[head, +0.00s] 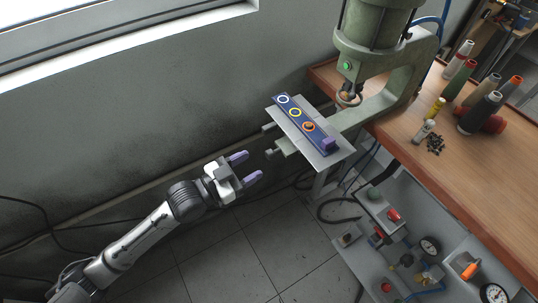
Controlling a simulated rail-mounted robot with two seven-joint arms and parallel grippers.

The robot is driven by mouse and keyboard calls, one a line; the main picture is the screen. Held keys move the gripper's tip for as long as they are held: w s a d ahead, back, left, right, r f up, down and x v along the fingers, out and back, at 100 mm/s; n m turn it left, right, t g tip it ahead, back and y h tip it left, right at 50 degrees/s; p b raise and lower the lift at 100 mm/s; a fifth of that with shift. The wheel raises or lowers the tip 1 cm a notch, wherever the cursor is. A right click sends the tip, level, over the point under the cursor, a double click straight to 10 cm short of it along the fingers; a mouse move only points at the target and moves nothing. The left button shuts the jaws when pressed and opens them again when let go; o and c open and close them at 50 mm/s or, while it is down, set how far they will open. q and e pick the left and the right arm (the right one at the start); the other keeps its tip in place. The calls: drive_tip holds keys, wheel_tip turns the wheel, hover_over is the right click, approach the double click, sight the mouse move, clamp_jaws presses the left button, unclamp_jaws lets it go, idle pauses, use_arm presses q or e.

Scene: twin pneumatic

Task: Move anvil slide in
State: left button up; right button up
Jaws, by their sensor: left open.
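The anvil slide (309,124) is a dark blue bar with white, yellow and orange rings along it and a purple block at its near right end. It lies on a grey metal plate (341,155) in front of the green press (376,45). The press head stands behind and above the slide, to the right. My left gripper (255,166) has purple fingertips, spread apart with nothing between them. It is to the left of the plate and nearer to me, clear of the slide. My right gripper is not in view.
A wooden bench (465,150) at the right carries thread spools (480,113), a small bottle (424,131) and dark pellets (436,145). Below it is a grey shelf with gauges (430,246) and fittings. Two bolt ends (271,153) stick out left of the plate. Floor below the gripper is clear.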

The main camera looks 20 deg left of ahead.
sight(269, 155)
use_arm(q)
drive_tip(key=b+x, duration=0.1)
drive_tip(key=x, duration=0.5)
drive_tip(key=shift+w+d, duration=0.15)
drive_tip(key=shift+w, duration=0.05)
clamp_jaws()
idle(0.5)
